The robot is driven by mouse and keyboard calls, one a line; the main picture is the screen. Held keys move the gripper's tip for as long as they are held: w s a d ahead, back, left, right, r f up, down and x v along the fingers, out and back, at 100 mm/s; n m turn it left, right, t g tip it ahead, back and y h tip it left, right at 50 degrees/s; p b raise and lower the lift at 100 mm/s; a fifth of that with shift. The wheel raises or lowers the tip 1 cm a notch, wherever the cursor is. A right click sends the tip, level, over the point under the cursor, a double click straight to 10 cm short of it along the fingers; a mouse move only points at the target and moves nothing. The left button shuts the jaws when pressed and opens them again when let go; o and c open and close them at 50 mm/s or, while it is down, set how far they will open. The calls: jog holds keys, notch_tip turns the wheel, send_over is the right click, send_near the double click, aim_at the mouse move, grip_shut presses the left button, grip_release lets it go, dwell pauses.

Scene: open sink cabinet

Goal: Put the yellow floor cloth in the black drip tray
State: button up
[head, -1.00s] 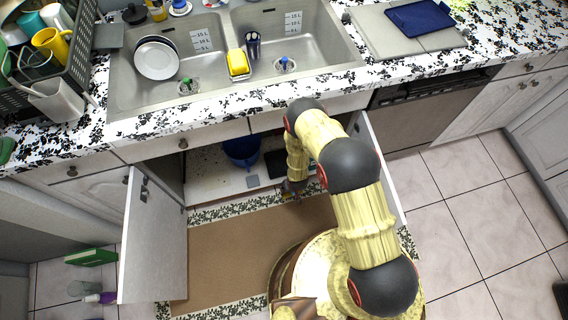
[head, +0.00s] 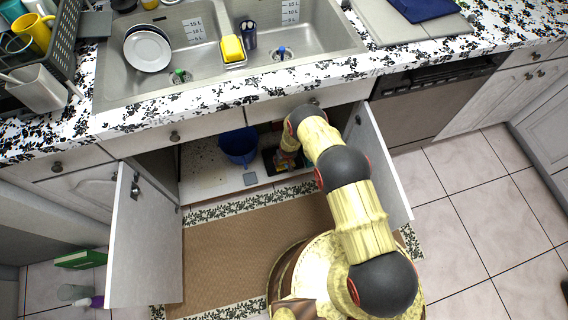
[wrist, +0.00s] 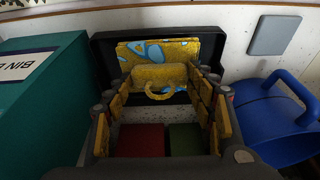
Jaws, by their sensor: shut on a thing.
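The yellow floor cloth (wrist: 158,52), with blue patches and a yellow loop on its near part, is between the fingers of my gripper (wrist: 163,80) in the wrist view. My gripper is shut on it. The black drip tray (wrist: 103,49) lies behind and around the cloth's far part in the wrist view. I cannot tell whether the cloth touches the tray or hangs above it. In the head view the tray (head: 268,158) shows partly inside the open cabinet. My arm and wrist hide most of the gripper and cloth there.
A blue bucket (head: 239,146) stands left of the tray in the head view, and its handle shows in the wrist view. A teal bin box (wrist: 45,100) is at the wrist view's left. Red (wrist: 141,140) and green (wrist: 186,139) blocks show below the gripper. Open doors (head: 146,240) flank the cabinet.

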jog(key=shift+w+f+b, duration=0.3)
jog(key=shift+w+f, duration=0.4)
jog(key=shift+f, duration=0.05)
notch_tip(320, 180, down, 3)
jog(key=shift+f+b, duration=0.15)
jog(key=shift+b, duration=0.55)
jog(key=o, duration=0.9)
jog(key=shift+o, duration=0.5)
